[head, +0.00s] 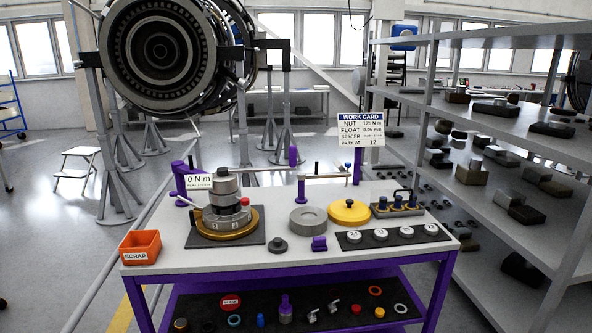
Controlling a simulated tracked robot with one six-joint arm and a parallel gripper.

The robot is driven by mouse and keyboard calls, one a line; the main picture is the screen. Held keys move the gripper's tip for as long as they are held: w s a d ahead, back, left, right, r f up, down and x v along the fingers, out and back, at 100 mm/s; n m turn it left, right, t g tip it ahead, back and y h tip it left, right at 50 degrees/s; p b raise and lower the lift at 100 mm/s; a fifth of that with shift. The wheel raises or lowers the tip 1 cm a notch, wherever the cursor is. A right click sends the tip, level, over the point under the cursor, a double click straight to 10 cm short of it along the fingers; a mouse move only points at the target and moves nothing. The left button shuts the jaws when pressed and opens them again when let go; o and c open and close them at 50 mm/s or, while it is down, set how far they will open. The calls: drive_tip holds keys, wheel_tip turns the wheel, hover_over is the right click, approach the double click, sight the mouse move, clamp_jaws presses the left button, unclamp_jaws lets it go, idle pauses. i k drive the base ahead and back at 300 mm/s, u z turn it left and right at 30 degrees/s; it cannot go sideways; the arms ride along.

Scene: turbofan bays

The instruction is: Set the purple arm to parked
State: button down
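A purple cart (290,262) stands in front of me. On its top, a purple post (301,188) right of middle carries a thin grey bar pointing right, ending near a small upright pin (347,178). Another purple post (182,182) stands at the left, by a display reading 0 N m (198,182). I cannot tell which of these is the purple arm. The work card (361,130) reads PARK AT 12. My gripper is not in view.
The stack sits on a gold numbered ring (228,228). A grey ring (308,219), yellow disc (349,211), block with blue pegs (398,206) and orange SCRAP bin (141,247) share the top. Shelves (500,140) stand right; an engine (165,50) is behind.

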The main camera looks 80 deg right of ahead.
sight(197, 179)
drive_tip(key=z, duration=1.9)
drive_tip(key=i, duration=1)
drive_tip(key=z, duration=0.05)
